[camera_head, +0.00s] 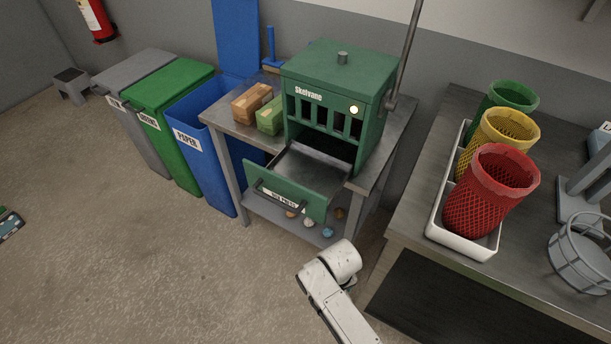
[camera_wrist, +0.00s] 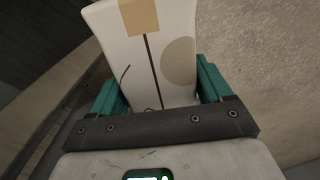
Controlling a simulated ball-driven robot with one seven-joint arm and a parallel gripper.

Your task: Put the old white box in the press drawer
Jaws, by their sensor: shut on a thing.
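The white box (camera_wrist: 150,60) fills the upper middle of the wrist view, with a tan tape patch, a dark line and a beige round mark. My gripper (camera_wrist: 160,92) is shut on it, with a teal finger on each side. In the head view my arm shows at the bottom centre, but the box and fingers are hidden there. The green press (camera_head: 340,75) stands on a metal table, and its drawer (camera_head: 290,190) is pulled open toward me. The visible drawer floor looks empty.
A brown box (camera_head: 250,103) and a green box (camera_head: 270,115) sit left of the press. Grey, green and blue (camera_head: 205,145) bins stand farther left. Red (camera_head: 490,190), yellow and green baskets stand in a white tray (camera_head: 437,215) on the right bench.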

